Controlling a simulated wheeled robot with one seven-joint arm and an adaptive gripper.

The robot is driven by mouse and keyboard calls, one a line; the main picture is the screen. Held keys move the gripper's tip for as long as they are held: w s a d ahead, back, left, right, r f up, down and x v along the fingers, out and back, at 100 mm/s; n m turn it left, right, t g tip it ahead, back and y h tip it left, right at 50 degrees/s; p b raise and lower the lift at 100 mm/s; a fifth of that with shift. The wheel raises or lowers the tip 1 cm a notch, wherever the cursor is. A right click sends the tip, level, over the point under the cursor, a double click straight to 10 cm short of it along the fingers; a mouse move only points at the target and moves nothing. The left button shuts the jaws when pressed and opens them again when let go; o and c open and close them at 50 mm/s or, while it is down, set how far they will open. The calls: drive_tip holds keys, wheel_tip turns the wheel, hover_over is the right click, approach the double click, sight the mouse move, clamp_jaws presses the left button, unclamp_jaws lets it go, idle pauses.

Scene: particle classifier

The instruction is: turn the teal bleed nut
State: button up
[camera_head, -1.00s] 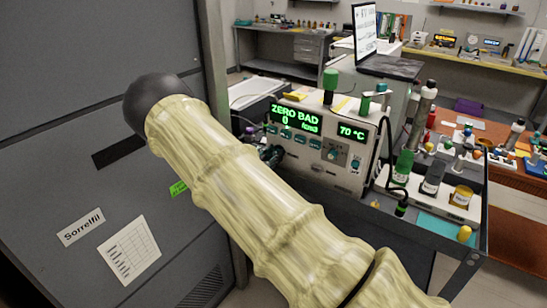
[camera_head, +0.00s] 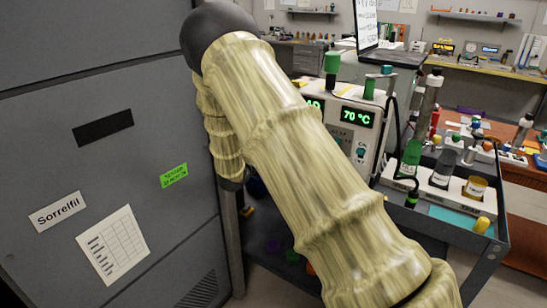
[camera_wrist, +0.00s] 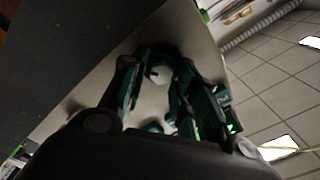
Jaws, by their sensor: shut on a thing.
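In the wrist view my gripper (camera_wrist: 160,62) has its dark fingers closed in around a small dark teal piece with a pale centre, in front of a pale panel. This looks like the teal bleed nut (camera_wrist: 158,50), but the picture is dim and the fingers cover much of it. In the head view my arm hides my gripper, the nut and the left part of the white instrument (camera_head: 343,97). The instrument's green display reading 70 °C still shows.
A tall grey cabinet (camera_head: 105,60) stands close on the left. A laptop (camera_head: 378,45) stands behind the instrument. Tiled floor shows in the wrist view.

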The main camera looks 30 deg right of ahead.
drive_tip(key=m+b, duration=0.2)
drive_tip(key=f+m+b, duration=0.1)
drive_tip(key=m+b, duration=0.1)
drive_tip(key=b, duration=0.1)
drive_tip(key=m+b, duration=0.2)
drive_tip(key=b, duration=0.1)
drive_tip(key=shift+s+a+r+m, duration=0.1)
drive_tip(key=shift+m, duration=0.3)
drive_tip(key=o, duration=1)
drive_tip(key=shift+r, duration=0.1)
drive_tip(key=shift+r, duration=0.1)
drive_tip(key=v, duration=1.2)
